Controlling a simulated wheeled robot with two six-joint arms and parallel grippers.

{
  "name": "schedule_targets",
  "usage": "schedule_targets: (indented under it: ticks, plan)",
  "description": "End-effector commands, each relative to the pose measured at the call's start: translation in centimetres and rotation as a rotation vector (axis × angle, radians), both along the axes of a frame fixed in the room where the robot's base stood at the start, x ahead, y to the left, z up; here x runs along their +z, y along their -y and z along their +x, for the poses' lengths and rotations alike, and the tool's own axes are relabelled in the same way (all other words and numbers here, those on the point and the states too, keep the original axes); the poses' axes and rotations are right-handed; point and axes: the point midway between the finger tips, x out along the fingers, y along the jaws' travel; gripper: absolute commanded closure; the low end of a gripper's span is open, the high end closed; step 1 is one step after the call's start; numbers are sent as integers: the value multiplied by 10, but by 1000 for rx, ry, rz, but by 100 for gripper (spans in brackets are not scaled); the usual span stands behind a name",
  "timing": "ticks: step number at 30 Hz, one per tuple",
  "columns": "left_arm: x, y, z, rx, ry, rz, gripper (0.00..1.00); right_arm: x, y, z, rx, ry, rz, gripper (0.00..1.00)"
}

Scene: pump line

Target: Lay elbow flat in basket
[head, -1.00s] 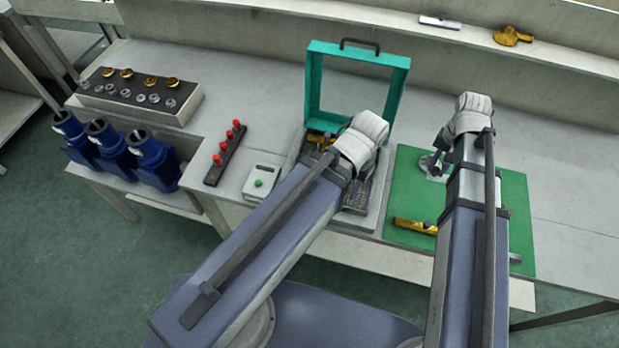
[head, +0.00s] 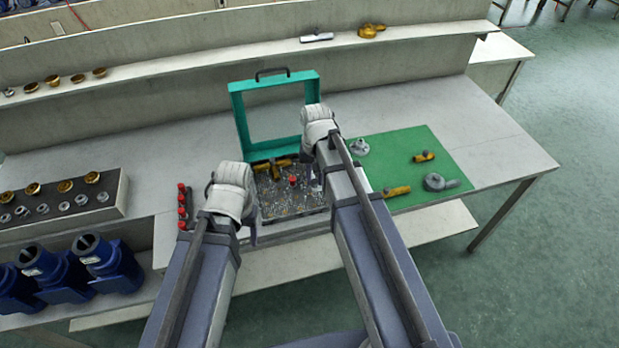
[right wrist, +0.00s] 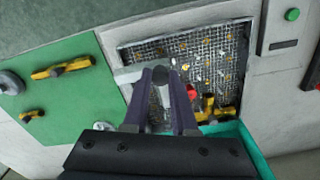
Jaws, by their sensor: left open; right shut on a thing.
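The basket (head: 265,215) is a shallow wire-mesh tray in a grey case with an open teal lid (head: 240,118). Its mesh also shows in the right wrist view (right wrist: 195,50). Yellow fittings (head: 275,163) and a red-topped part (head: 293,180) lie in it. My right gripper (head: 318,180) is over the basket's right side. In the right wrist view its fingers (right wrist: 161,80) are shut on a grey part with a round opening, seemingly the elbow (right wrist: 127,74); its exact tilt is unclear. My left gripper (head: 232,205) is open, left of the basket, its fingertips partly hidden.
A green mat (head: 400,145) on the right holds yellow valves (head: 397,191) and grey parts (head: 435,182). Red knobs (head: 182,205) stand left of my left gripper. Blue pumps (head: 100,258) and a block of fittings (head: 65,200) are further left. The table's right end is clear.

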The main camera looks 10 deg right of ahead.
Motion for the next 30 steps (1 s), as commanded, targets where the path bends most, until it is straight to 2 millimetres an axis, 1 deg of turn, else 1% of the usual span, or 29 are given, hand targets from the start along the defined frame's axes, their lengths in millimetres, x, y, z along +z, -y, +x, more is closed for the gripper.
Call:
schedule_targets:
  ticks: [8,18,30]
  plan:
    - [-10,0,0,0,0,0,35,-10,0,0,0,0,0,100]
    - [-35,0,0,0,0,0,35,-35,0,0,0,1,0,100]
    - [-36,0,0,0,0,0,35,-36,0,0,0,1,0,100]
